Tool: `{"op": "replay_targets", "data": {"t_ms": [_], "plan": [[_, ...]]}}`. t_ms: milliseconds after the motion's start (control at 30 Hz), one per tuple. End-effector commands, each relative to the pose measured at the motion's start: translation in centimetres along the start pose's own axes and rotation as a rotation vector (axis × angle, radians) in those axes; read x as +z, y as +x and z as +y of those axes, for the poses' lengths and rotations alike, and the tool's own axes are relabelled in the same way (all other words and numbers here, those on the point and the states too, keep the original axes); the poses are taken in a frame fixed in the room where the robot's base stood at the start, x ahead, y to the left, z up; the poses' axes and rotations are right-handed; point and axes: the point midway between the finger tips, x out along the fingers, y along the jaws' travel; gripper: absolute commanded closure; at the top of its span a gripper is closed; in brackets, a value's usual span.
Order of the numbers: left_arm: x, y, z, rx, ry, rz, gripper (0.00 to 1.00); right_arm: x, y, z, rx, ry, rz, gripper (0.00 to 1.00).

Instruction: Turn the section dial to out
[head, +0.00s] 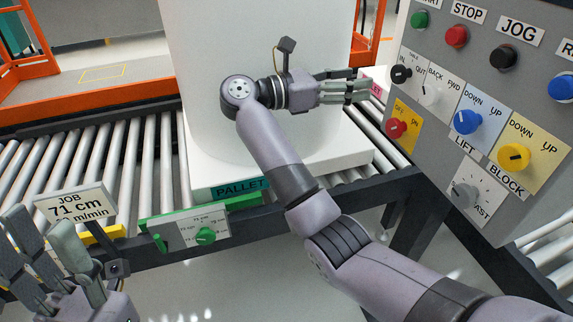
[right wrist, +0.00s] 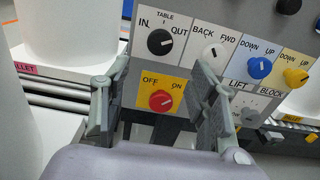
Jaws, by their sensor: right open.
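The control panel carries a black dial (head: 400,74) marked IN and OUT, which I take for the section dial. It also shows in the right wrist view (right wrist: 160,42), under a label that reads TABLE; I cannot surely read its pointer. My right gripper (head: 361,86) is open and empty, left of the panel in the head view. In the right wrist view its fingers (right wrist: 161,72) stand apart, with the black dial between and beyond their tips. They seem apart from the panel. My left gripper (head: 42,228) is open and empty at the lower left.
A red OFF/ON dial (right wrist: 161,100) sits just below the black one, and a white BACK/FWD dial (right wrist: 214,53) to its right. Blue (head: 467,121) and yellow (head: 513,156) dials lie further right. A white tank (head: 255,50) stands behind my right arm, beside rollers (head: 110,160).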

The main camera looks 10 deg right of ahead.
Motion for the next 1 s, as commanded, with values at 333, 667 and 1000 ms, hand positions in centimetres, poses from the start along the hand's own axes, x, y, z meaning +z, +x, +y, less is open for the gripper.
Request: {"op": "replay_targets", "data": {"t_ms": [333,667,1000], "plan": [[0.1,-0.4,0.0,0.000,0.000,0.001,0.60,0.0,-5.3,0.7,0.014,-0.074,-0.071,0.46],[-0.7,3.3,0.0,0.000,0.000,0.000,0.60,-3.1,-4.7,5.3,0.146,-0.518,-0.492,0.46],[-1.2,5.8,0.1,0.000,0.000,0.000,0.60,-8.9,-6.4,8.1,0.279,-0.893,-0.804,0.46]]}}
